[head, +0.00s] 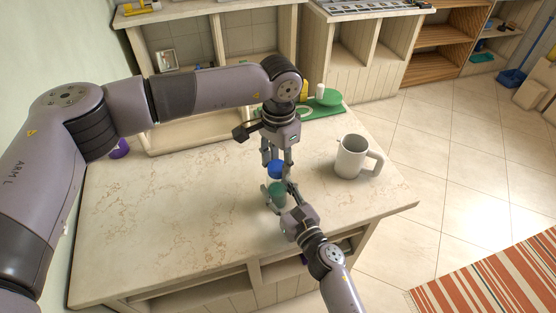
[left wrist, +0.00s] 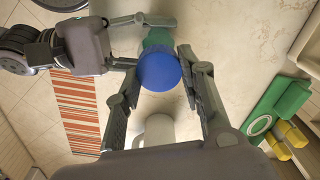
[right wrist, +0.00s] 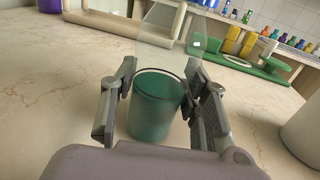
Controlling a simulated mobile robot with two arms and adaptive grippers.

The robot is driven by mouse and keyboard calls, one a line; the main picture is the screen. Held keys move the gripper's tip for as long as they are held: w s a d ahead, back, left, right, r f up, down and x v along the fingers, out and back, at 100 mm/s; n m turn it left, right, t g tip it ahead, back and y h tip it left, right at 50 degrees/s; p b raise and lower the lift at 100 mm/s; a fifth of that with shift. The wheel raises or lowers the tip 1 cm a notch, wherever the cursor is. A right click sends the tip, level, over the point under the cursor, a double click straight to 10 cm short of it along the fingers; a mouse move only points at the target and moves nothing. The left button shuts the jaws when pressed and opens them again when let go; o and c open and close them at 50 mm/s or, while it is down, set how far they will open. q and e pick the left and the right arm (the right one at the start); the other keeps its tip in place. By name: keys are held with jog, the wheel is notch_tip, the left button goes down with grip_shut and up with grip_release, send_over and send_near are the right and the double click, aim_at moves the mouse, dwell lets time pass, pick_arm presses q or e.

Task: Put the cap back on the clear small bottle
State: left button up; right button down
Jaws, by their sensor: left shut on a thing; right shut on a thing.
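The small bottle (head: 277,195) has a teal-green lower body, with a see-through part above it in the right wrist view (right wrist: 163,112). My right gripper (head: 279,188) is shut around its sides, near the table top. The blue cap (head: 275,170) is in my left gripper (head: 276,160), which points down from above. In the left wrist view the cap (left wrist: 158,72) lies between the left fingers and partly covers the bottle (left wrist: 156,38). The cap is above the bottle in the head view; whether they touch I cannot tell. The cap does not show in the right wrist view.
A white mug (head: 351,160) stands to the right of both grippers. A green tray (head: 328,97) with yellow items lies at the back. A purple object (head: 119,149) is at the far left. The table's left and front left (head: 160,230) are clear.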

pick_arm(q)
jog(key=o, duration=0.7)
jog(key=shift+r, duration=2.25)
jog(key=shift+c, duration=0.3)
